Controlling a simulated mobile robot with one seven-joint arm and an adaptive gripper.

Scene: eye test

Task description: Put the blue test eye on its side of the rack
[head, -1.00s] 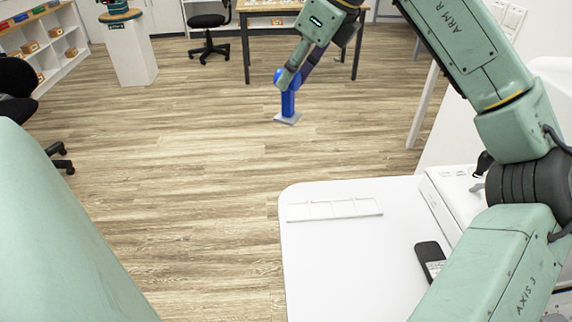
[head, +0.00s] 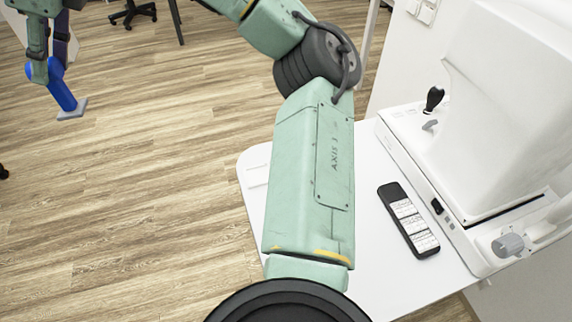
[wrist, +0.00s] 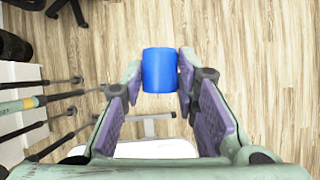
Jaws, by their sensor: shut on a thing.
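The blue test eye (head: 64,90) is a blue cylinder with a flat light-grey plate at its lower end. In the head view it hangs tilted at the upper left, over the wood floor. My gripper (head: 46,68) is shut on its upper part. In the wrist view the blue body (wrist: 160,72) shows between the two purple-padded fingers.
The white table (head: 375,170) carries a dark handset with white keys (head: 409,220) and a large white instrument (head: 500,120) with a black joystick on the right. An office chair (head: 132,14) stands at the back. The floor between test eye and table is clear.

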